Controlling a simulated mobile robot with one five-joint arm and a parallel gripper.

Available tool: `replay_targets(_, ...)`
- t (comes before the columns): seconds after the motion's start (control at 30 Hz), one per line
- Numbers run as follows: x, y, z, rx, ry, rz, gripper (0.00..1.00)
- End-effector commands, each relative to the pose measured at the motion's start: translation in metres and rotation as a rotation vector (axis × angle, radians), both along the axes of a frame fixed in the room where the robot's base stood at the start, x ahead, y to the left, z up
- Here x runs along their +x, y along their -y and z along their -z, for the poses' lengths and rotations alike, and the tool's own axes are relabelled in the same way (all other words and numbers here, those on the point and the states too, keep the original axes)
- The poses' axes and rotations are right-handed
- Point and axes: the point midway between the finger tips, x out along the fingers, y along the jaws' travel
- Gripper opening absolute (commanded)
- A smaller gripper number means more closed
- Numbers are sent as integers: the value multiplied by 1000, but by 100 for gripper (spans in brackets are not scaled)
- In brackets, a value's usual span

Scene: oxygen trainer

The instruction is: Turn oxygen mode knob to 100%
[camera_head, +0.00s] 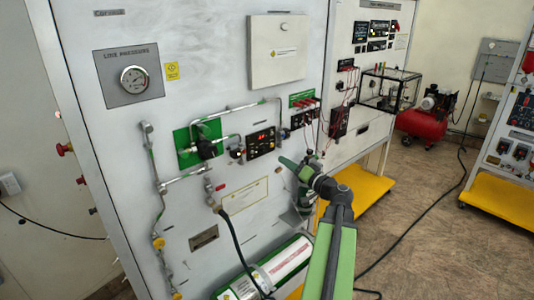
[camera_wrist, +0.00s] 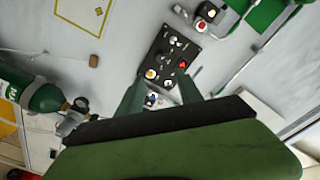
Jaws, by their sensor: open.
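My gripper (camera_head: 287,163) is in front of the board, below and right of the panel in the head view. In the wrist view my gripper (camera_wrist: 161,82) has its two green fingers apart and empty, with the panel's lower part showing between them.
A green plate (camera_head: 184,158) with a valve and metal pipes is left of the panel. A black hose (camera_head: 235,240) hangs below. A green-and-white cylinder (camera_head: 288,259) lies at the board's foot. A small green bottle (camera_wrist: 42,98) with a gauge is left in the wrist view.

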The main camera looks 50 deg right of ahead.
Motion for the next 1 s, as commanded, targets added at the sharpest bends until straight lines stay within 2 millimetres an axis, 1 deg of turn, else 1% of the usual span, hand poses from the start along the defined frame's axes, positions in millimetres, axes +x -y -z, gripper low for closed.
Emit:
replay_targets(0.03,16,3,0,0,-1,-5,43)
replay_targets(0.2,60,7,0,0,-1,-6,43)
replay_targets(0.3,82,9,0,0,-1,-6,43)
replay_targets(0.4,100,11,0,0,-1,-6,43)
replay_targets(0.5,111,12,0,0,-1,-6,43)
replay_targets(0.6,117,12,0,0,-1,-5,43)
replay_targets(0.87,118,11,0,0,-1,-5,43)
replay_targets(1.0,118,11,0,0,-1,-6,26)
